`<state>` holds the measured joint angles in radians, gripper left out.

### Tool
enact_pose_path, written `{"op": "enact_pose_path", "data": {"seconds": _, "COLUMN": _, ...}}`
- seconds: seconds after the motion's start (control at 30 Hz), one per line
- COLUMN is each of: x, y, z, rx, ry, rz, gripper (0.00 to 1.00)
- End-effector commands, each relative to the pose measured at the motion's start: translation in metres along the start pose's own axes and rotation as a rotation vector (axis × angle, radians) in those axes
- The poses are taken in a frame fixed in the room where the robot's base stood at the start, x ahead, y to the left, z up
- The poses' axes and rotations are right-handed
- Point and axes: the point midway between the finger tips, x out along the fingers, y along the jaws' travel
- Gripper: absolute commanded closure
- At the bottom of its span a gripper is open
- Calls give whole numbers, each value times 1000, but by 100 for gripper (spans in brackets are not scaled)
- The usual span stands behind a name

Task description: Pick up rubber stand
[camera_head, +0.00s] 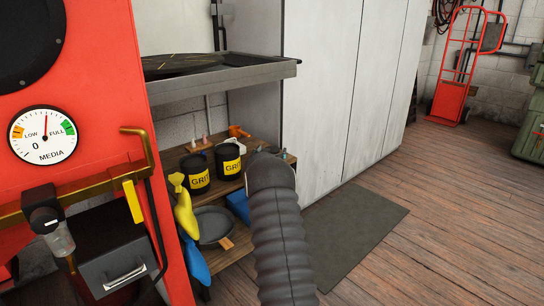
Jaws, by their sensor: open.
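I cannot pick out a rubber stand for certain in the head view. A wooden shelf unit (238,243) stands left of the middle, and part of it is hidden behind my grey ribbed arm sleeve. On its top board are two black cans with yellow labels, the left can (195,172) and the right can (228,160). Behind them are an orange item (238,131) and small pale pieces. On the lower board are a round grey pan (212,225) and a blue item (238,204). My gripper's fingers do not show.
A red cabinet (85,85) with a gauge (43,136) and brass bar fills the left. A metal tray (235,75) overhangs the shelf. A tall pale cabinet (345,80) stands behind. A grey mat (355,235) lies on open wooden floor. A red hand truck (452,95) stands far right.

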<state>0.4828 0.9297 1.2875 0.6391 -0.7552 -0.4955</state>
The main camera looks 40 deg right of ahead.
Motion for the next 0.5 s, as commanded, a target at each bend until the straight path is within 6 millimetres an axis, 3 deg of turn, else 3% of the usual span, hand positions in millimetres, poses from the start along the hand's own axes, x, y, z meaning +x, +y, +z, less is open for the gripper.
{"op": "enact_pose_path", "data": {"seconds": 0.33, "x": 4, "y": 0, "z": 0, "rx": -1, "ry": -1, "rz": -1, "gripper": 4}}
{"op": "enact_pose_path", "data": {"seconds": 0.5, "x": 4, "y": 0, "z": 0, "rx": -1, "ry": -1, "rz": -1, "gripper": 46}}
